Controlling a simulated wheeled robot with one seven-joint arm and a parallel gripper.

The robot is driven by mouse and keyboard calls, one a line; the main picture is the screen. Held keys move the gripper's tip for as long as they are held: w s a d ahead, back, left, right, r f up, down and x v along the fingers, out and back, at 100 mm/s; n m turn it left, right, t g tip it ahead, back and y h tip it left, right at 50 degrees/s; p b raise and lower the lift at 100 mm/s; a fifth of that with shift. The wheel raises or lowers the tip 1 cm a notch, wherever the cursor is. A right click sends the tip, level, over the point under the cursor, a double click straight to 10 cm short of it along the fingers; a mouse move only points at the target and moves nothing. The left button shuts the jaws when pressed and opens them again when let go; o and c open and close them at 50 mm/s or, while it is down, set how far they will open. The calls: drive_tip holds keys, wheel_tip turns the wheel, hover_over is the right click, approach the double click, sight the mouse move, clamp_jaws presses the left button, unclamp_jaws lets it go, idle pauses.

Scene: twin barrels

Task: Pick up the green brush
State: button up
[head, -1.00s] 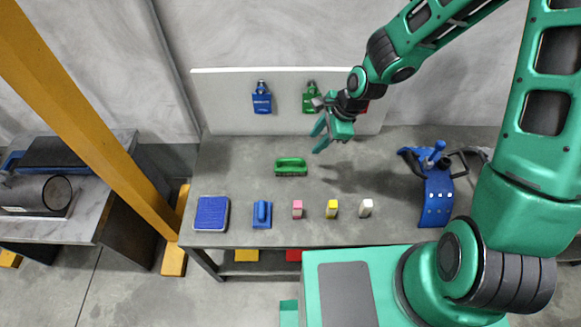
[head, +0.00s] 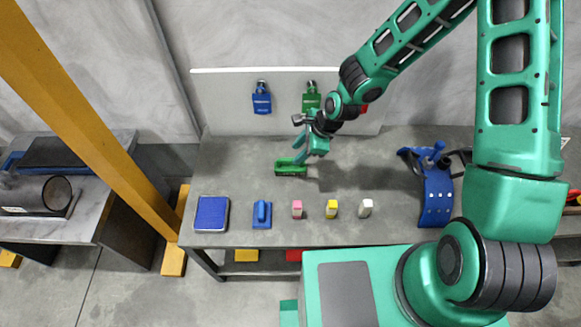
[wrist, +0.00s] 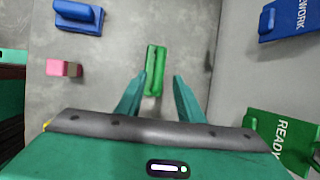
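The green brush (head: 291,169) lies on the grey table toward the back, below the white board. It also shows in the wrist view (wrist: 155,70), lengthwise ahead of my gripper and between the lines of its two fingers. My gripper (head: 299,149) is just above the brush's right part in the head view. In the wrist view its fingers (wrist: 160,82) are spread apart, with the brush's near end at the gap between the tips. Whether the fingertips have reached the brush's height cannot be told. The gripper holds nothing.
A blue brush (head: 262,214), a blue pad (head: 211,213) and pink (head: 297,209), yellow (head: 331,209) and white (head: 365,208) blocks line the table's front. A blue device (head: 437,195) stands right. Blue (head: 261,103) and green (head: 311,100) tags hang on the board (head: 228,90).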

sight(292, 159)
drive_tip(key=shift+x, duration=1.9)
clamp_jaws()
drive_tip(key=shift+r, duration=0.8)
wheel_tip(292, 159, up, 3)
drive_tip(key=shift+f, duration=0.15)
drive_tip(key=s+a+r, duration=0.6)
drive_tip(key=s+a, duration=0.2)
drive_tip(key=shift+a+r, duration=0.25)
drive_tip(key=shift+r, duration=0.1)
